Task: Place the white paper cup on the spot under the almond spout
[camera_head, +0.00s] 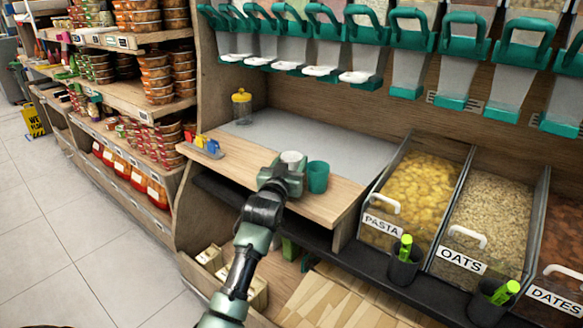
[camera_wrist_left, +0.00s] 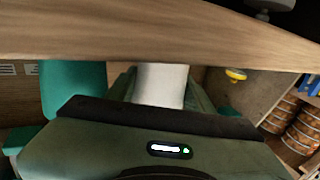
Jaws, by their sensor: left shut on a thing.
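The white paper cup (camera_head: 292,157) is at the front part of the counter, at the end of my left arm in the head view. My left gripper (camera_head: 287,170) is shut on it. In the left wrist view the white cup (camera_wrist_left: 160,84) shows between the two fingers, its lower part hidden behind the gripper body. A row of dispensers with teal handles and spouts (camera_head: 320,71) hangs above the back of the counter. I cannot read which one is almond. My right gripper is in neither view.
A teal cup (camera_head: 318,177) stands just right of my left gripper. A yellow-lidded jar (camera_head: 242,108) and a small rack with coloured items (camera_head: 203,147) are to the left. The grey counter surface (camera_head: 330,145) behind is clear. Pasta and oats bins (camera_head: 420,190) are at the right.

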